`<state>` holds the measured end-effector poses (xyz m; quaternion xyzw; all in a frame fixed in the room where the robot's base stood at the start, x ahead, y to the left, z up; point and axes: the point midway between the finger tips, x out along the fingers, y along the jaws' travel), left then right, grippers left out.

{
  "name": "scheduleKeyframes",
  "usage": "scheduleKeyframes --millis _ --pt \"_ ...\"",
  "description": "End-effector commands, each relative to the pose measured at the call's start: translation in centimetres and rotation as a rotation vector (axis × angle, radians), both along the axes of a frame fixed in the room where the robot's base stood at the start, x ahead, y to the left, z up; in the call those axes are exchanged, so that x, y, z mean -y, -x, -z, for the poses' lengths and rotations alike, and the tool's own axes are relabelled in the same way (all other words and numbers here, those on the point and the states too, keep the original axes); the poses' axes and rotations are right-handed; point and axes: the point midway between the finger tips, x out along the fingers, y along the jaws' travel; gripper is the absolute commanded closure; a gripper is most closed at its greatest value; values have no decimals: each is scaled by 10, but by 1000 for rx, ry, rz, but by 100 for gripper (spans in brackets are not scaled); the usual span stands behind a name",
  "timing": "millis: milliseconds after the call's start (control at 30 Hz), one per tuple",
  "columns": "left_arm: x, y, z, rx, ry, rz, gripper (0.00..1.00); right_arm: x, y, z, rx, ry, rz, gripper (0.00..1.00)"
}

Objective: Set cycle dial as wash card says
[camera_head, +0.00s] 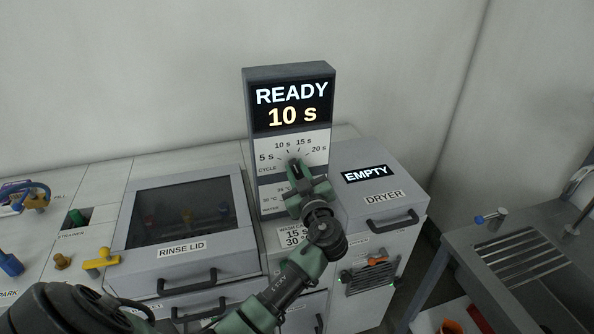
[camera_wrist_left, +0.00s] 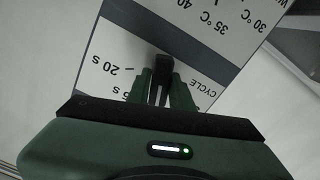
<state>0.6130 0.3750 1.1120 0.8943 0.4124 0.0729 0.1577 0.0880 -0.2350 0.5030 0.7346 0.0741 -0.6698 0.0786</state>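The control panel (camera_head: 289,101) stands upright at the back, its display reading READY and 10 s. Below is the cycle dial (camera_head: 293,162), with marks 5 s, 10 s, 15 s and 20 s; my gripper partly covers it. The wash card (camera_head: 292,236) below reads 15 s and 30 °C, its edge partly hidden by my arm. My left gripper (camera_head: 297,174) is at the cycle dial. In the left wrist view its fingers (camera_wrist_left: 165,88) close on both sides of the dial's dark knob (camera_wrist_left: 163,66). The knob's exact pointing is hard to tell. My right gripper is out of view.
A lower temperature dial scale (camera_head: 273,200) is partly hidden behind my gripper. The rinse lid (camera_head: 185,225) is left, and the dryer (camera_head: 375,185), labelled EMPTY, is right. A slatted metal table (camera_head: 525,255) stands far right. Yellow and blue valve handles sit on the left counter.

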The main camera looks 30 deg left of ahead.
Motion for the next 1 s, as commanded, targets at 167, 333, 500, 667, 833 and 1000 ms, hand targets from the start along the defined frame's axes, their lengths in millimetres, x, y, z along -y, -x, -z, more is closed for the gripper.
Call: scheduleKeyframes --millis 167,333,500,667,833,1000 --pt "0 0 1 -14 -10 0 100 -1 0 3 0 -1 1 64" --pt "1 0 3 -61 -51 0 100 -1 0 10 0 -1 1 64" --pt "1 -1 3 -147 -125 0 100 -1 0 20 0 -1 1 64" --pt "2 -2 3 -248 -209 0 100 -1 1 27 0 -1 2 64" --pt "3 -2 2 -348 -294 0 100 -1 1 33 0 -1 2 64" --pt "3 -3 2 -432 -366 1 100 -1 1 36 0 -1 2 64"
